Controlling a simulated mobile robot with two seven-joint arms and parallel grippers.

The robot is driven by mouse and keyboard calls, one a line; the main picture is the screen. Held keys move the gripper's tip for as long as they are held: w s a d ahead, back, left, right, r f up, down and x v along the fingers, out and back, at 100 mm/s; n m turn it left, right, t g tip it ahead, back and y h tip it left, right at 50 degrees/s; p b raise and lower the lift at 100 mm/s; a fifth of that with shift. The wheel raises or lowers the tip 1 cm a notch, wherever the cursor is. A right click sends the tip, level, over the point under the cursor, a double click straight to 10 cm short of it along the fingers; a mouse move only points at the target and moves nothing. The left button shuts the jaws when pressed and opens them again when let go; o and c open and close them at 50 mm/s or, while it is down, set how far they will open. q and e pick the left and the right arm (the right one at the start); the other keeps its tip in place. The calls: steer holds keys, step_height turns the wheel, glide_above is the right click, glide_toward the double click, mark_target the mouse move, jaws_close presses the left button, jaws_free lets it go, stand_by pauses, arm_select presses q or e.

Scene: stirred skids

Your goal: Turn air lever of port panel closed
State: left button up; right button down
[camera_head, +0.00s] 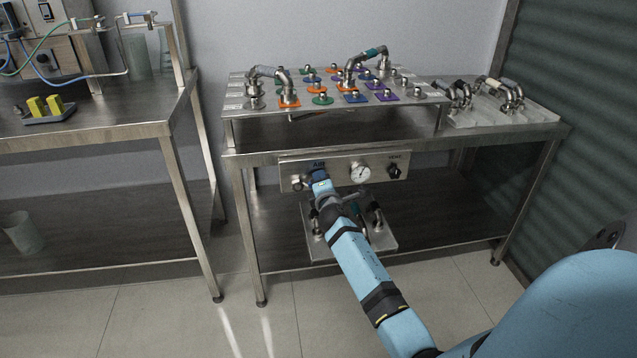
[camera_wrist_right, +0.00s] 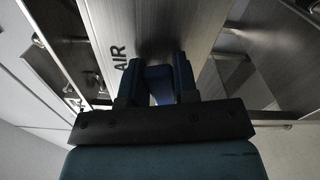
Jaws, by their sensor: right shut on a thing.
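The port panel (camera_head: 385,163) is a metal plate under the front edge of the right table, with a round gauge (camera_head: 360,173) and a dark knob (camera_head: 395,171). My right gripper (camera_head: 319,176) is at the left part of the panel, just below the AIR label. In the right wrist view its two dark fingers (camera_wrist_right: 158,84) point at the panel (camera_wrist_right: 160,30) beside the AIR lettering. They are shut on the blue air lever (camera_wrist_right: 159,78). The fingers hide much of the lever, so its angle is hard to tell. My left gripper is not in view.
A raised plate (camera_head: 335,112) with coloured ports and metal hose elbows stands on the right table. A white tray (camera_head: 500,112) of fittings sits at its right. A metal stand (camera_head: 385,240) lies on the lower shelf behind my arm. Another steel table (camera_head: 90,125) stands left.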

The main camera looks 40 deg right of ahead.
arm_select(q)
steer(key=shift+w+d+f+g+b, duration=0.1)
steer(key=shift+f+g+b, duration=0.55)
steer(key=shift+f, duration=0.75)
arm_select(e)
steer(key=shift+d+f+m, duration=0.1)
steer(key=shift+f+m, duration=0.95)
steer(key=shift+m, duration=0.55)
steer(key=shift+s, duration=0.1)
steer(key=c, duration=0.9)
jaws_free()
steer(key=shift+s, duration=0.1)
